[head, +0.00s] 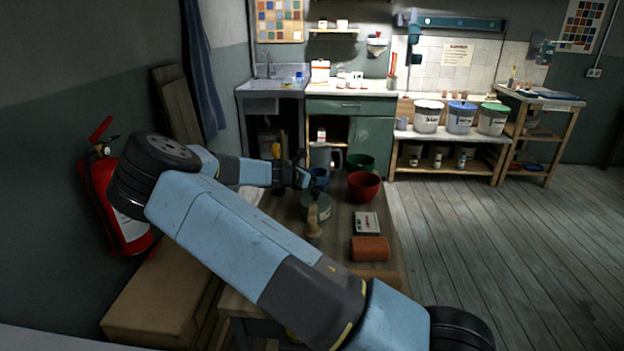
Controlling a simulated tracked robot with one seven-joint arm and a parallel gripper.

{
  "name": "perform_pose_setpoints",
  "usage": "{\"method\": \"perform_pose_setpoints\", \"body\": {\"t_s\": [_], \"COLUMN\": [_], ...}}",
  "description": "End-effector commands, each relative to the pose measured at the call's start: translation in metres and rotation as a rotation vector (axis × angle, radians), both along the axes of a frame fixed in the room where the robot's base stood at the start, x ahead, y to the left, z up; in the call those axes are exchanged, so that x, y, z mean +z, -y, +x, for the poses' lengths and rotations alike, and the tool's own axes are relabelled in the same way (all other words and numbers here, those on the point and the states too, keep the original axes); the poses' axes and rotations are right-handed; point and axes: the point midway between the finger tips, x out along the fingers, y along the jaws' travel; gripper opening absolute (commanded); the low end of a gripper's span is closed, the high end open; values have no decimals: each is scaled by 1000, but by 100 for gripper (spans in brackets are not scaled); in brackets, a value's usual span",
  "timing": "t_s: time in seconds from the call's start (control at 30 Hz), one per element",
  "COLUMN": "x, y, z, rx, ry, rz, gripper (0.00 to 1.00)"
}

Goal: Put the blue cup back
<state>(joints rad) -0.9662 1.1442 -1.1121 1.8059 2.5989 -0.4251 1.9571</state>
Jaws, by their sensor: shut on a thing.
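The blue cup (320,179) is small and dark blue in the head view, over the far part of the wooden table (345,222). My gripper (307,180) reaches in from the left and is shut on the cup's left side. The cup looks upright. The fingers are small and dark, and I cannot tell whether the cup touches the round grey-green thing (317,207) just below it in the picture.
A red bowl (364,186) and a green bowl (360,163) stand just right of the cup. A grey pitcher (320,155) is behind. A white-labelled box (367,223) and a terracotta cylinder (370,249) lie nearer. A fire extinguisher (112,195) hangs at left.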

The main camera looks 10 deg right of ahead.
Motion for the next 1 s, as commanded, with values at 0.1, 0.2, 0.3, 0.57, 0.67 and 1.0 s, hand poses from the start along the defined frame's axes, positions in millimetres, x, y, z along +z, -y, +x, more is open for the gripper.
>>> {"method": "perform_pose_setpoints", "body": {"t_s": [0.1,0.2,0.3,0.57,0.67,1.0], "x": [1,0,-1,0,-1,9], "y": [0,0,0,-1,-1,-20], "z": [0,0,0,0,0,-8], "rx": [0,0,0,1,1,4], "ry": [1,0,0,0,0,0], "rz": [0,0,0,0,0,1], "gripper": [40,40,77,98,98,98]}}
